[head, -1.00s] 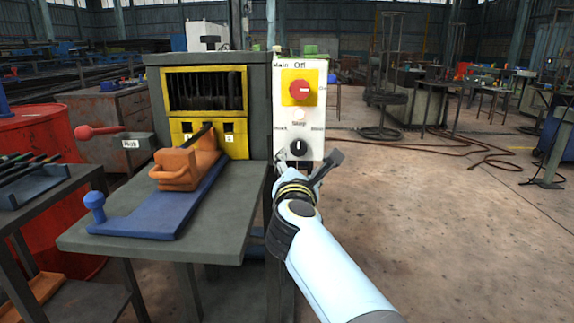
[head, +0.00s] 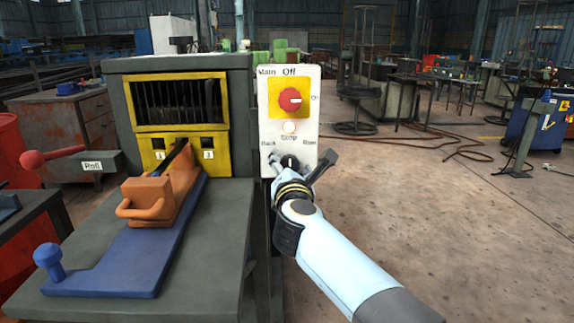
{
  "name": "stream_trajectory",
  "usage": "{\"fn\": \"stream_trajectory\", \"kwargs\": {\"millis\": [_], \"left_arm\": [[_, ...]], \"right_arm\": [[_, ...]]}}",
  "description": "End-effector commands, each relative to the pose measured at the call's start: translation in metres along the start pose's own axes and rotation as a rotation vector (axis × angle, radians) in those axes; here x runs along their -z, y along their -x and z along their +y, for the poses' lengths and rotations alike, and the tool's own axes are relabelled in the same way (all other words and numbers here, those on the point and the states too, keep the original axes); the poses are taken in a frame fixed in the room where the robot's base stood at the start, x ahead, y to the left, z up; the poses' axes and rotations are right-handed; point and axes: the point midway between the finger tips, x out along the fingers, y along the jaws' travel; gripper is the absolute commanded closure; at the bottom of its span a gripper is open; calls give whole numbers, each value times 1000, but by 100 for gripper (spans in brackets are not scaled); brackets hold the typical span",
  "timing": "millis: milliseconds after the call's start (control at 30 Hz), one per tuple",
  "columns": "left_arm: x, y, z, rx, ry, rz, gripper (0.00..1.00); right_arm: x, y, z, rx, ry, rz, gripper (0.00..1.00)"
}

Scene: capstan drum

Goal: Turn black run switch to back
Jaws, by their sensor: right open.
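The gripper body hides the knob's lower part. I cannot tell whether the fingers touch it. My left gripper is not in view.
Above the switch are a pale stop button (head: 289,127) and a red main switch (head: 290,99) on a yellow plate. A grey machine (head: 118,82) with a yellow front stands at left. An orange block (head: 147,196) sits on a blue slide (head: 130,258).

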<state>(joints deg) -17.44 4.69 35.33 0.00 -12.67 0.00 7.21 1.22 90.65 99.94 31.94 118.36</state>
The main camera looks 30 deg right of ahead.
Motion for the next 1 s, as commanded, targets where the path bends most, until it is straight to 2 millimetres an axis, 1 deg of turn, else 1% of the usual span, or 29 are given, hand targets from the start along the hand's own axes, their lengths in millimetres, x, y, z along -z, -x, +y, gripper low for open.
{"fn": "stream_trajectory", "kwargs": {"millis": [33, 67, 233, 467, 767, 1000], "left_arm": [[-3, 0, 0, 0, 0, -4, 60], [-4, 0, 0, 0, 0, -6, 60], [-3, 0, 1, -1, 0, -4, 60], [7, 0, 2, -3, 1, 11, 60], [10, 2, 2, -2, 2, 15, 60], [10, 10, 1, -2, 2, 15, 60]], "right_arm": [[0, 0, 0, 0, 0, 0, 36], [0, 0, 0, 0, 0, 0, 40], [0, 0, 0, 0, 0, 0, 62], [0, 0, 0, 0, 0, 0, 92], [0, 0, 0, 0, 37, 0, 92], [-2, 0, 1, 0, 171, -1, 92]]}}
